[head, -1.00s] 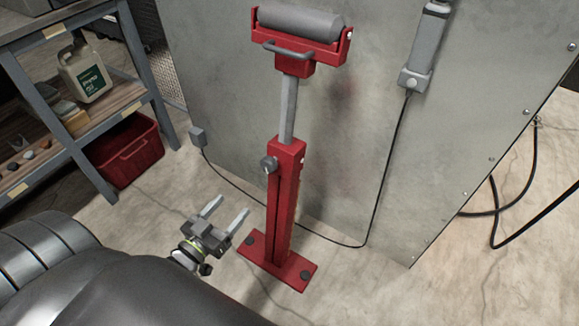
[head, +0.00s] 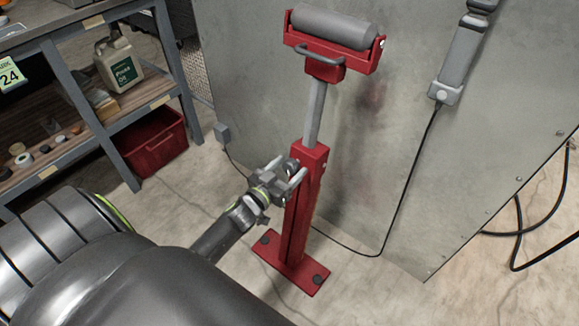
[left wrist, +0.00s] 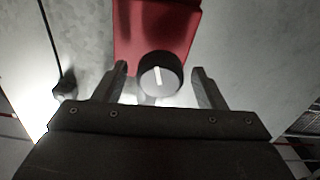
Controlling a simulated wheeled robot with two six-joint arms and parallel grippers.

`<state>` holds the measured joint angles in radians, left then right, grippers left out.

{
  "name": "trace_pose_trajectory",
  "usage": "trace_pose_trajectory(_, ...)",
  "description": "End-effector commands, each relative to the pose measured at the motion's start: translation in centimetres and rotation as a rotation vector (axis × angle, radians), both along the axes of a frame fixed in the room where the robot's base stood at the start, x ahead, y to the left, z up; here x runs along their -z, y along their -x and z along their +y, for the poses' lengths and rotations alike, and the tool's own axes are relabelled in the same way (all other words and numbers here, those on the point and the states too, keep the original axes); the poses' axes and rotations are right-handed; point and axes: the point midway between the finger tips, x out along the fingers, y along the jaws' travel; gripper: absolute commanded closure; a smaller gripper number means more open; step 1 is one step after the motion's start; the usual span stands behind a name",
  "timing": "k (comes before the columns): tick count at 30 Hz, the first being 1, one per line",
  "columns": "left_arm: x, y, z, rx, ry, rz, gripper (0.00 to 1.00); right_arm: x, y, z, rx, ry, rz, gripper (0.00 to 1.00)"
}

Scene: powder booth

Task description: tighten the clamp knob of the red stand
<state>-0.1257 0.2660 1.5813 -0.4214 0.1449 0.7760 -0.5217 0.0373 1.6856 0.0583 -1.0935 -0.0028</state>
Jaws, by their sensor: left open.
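The red stand (head: 305,205) stands upright on a flat red foot plate, with a grey roller (head: 335,27) on top of a grey post. Its dark round clamp knob (head: 291,164) is on the upper part of the red column, partly hidden by my gripper in the head view. My left gripper (head: 289,178) is open at the knob. In the left wrist view the knob (left wrist: 161,75), with a white mark near upright, sits between the two open fingertips, with a gap on each side. My right gripper is in neither view.
A grey metal panel (head: 260,90) stands behind the stand. A shelf (head: 90,135) with a white jug (head: 119,62) and a red bin (head: 152,143) is at left. A grey handheld device (head: 456,60) hangs on the panel with its cable running to the floor.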

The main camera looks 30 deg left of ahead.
Motion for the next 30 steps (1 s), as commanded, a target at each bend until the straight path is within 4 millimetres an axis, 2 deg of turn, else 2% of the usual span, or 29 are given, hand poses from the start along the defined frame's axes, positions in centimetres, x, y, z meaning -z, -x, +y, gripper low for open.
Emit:
trace_pose_trajectory(4,-0.01,-0.75,-0.06,0.0,0.0,0.0,0.36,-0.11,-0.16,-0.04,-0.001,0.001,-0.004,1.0)
trace_pose_trajectory(12,0.0,-0.83,-0.06,0.0,0.0,0.0,0.36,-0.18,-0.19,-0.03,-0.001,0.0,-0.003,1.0)
trace_pose_trajectory(22,0.0,-0.81,-0.05,0.0,0.0,0.0,0.79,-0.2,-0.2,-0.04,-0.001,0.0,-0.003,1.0)
trace_pose_trajectory(30,-0.04,-0.8,-0.04,0.003,-0.024,-0.001,0.8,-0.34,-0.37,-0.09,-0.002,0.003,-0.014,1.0)
